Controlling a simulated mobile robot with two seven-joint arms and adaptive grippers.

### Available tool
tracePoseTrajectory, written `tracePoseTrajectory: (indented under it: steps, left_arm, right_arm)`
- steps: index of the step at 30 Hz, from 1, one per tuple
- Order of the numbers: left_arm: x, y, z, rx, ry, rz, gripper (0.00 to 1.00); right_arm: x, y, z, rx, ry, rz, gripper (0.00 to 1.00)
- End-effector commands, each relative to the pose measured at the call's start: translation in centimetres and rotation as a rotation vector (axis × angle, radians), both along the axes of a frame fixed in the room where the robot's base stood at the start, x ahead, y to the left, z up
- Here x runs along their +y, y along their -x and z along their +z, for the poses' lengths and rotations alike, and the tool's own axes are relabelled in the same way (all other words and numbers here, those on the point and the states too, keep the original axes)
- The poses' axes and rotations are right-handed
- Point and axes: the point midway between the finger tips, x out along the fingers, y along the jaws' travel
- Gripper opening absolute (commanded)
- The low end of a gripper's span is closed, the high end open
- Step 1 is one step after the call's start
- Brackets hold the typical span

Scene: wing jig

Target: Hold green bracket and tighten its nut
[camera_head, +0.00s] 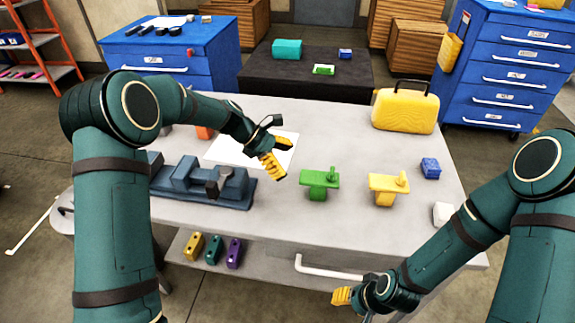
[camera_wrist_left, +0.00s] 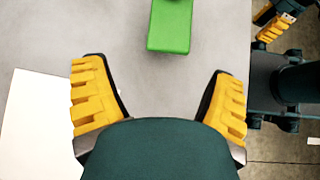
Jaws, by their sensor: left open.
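A green bracket (camera_head: 320,182) stands on the grey table, right of my left gripper in the head view. Its near block also shows at the top of the left wrist view (camera_wrist_left: 171,24), ahead of the fingers and apart from them. I cannot make out its nut clearly. My left gripper (camera_head: 272,160) is over the table beside a white sheet, and its yellow fingers stand wide apart and empty in the left wrist view (camera_wrist_left: 160,95). My right gripper (camera_head: 342,296) is low in front of the table's near edge. Its finger opening cannot be made out.
A yellow bracket (camera_head: 388,190), a blue block (camera_head: 430,168) and a white block (camera_head: 442,214) stand to the right. A dark blue vise-like fixture (camera_head: 210,184) is at left. A yellow case (camera_head: 405,110) stands at the back right. White paper (camera_head: 225,150) lies under my left forearm.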

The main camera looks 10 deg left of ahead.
Motion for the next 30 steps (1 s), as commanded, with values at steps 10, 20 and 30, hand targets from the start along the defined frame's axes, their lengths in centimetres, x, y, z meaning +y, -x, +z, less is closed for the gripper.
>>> tracePoseTrajectory:
  steps: [10, 20, 30]
  left_arm:
    - [-3.1, 0.6, -3.1, 0.086, -0.003, 0.0, 0.85]
    - [-6.4, 0.5, -6.3, 0.082, -0.003, 0.0, 0.85]
    - [-6.8, 0.5, -6.7, 0.08, -0.004, 0.002, 0.85]
  right_arm:
    - [0.0, 0.0, 0.0, 0.0, 0.0, 0.0, 0.47]
    - [0.0, 0.0, 0.0, 0.0, 0.0, 0.0, 0.47]
    - [0.0, 0.0, 0.0, 0.0, 0.0, 0.0, 0.47]
